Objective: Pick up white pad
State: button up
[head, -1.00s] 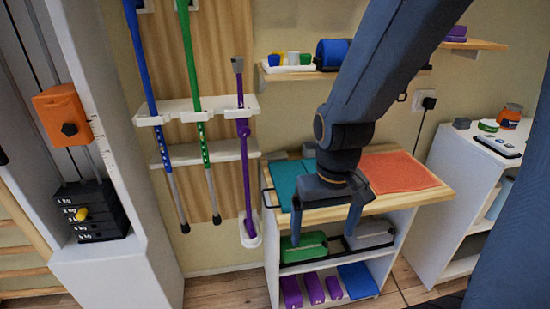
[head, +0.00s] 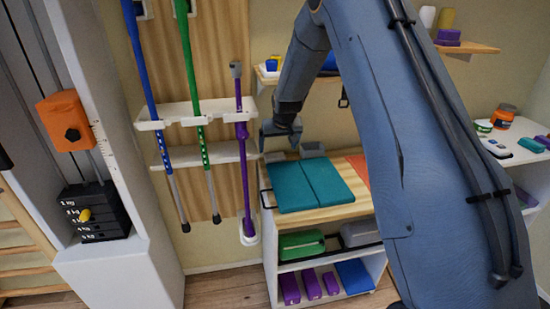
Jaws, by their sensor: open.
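I cannot make out a white pad in the head view; my arm hides part of the scene. My gripper (head: 281,146) hangs fingers down and open at the back left of the wooden-topped cart (head: 318,216). A folded teal mat (head: 308,185) lies on the cart top in front of the gripper. An orange mat (head: 358,166) is mostly hidden behind my arm.
A rack with a blue pole (head: 146,70), a green pole (head: 190,70) and a purple crutch (head: 243,150) stands left of the cart. A wall shelf (head: 268,76) is above. Green (head: 301,245) and purple items fill the cart's lower shelves. A white cabinet (head: 510,155) stands right.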

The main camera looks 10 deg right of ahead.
aim_at(275, 155)
jog(key=shift+w+f, duration=0.1)
jog(key=shift+w, duration=0.4)
jog(key=shift+w+f, duration=0.35)
jog(key=shift+f, duration=0.05)
jog(key=shift+p+x, duration=0.9)
jog(key=shift+x, duration=2.6)
jog(key=shift+c, duration=0.2)
jog(key=c, duration=1.2)
jog(key=shift+r, duration=0.15)
